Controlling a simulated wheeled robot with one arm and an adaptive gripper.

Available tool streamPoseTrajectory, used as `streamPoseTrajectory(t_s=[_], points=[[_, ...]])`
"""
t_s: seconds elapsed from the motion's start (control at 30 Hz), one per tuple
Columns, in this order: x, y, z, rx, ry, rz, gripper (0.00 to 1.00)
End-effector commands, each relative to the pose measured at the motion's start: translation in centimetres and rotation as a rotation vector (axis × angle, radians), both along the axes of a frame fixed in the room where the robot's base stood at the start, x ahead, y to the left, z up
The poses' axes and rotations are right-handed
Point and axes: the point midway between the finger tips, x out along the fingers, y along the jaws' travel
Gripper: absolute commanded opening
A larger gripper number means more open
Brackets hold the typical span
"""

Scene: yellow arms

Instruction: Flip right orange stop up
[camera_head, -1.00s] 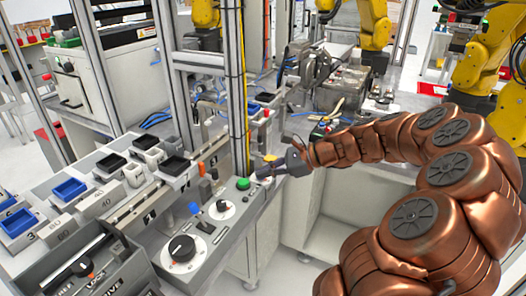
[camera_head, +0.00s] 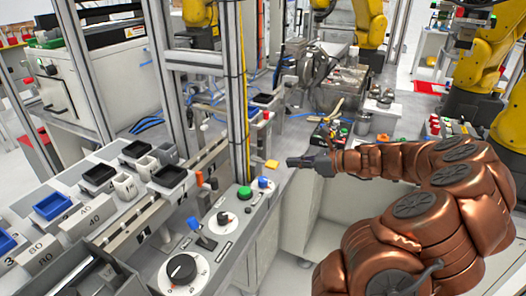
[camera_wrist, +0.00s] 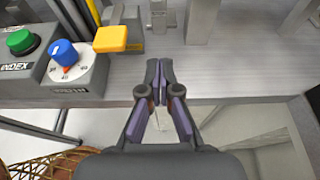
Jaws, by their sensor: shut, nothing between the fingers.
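A yellow-orange block (camera_head: 272,164) sits near the front edge of the bench, right of the blue knob. It also shows in the wrist view (camera_wrist: 115,38), upper left of my fingers, with its flat face turned toward the camera. I cannot tell from the pictures which of these is the right stop. My gripper (camera_head: 290,161) is shut and empty, just right of the yellow-orange block and apart from it. Its fingertips (camera_wrist: 160,67) are together at the bench edge.
A control strip holds a green button (camera_head: 244,192), a blue knob (camera_head: 263,183) and a black dial (camera_head: 181,268). A metal post (camera_head: 236,110) rises behind it. Black and blue trays line the left bench. The bench in front of my fingertips is bare up to small metal brackets.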

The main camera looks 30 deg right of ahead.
Motion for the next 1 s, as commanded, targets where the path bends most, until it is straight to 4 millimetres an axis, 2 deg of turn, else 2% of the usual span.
streamPoseTrajectory(t_s=[0.37,1.0], points=[[0.4,0.2,-0.1,-0.002,0.000,-0.001,0.00],[7.6,4.8,-3.0,-0.001,-0.001,0.006,0.00]])
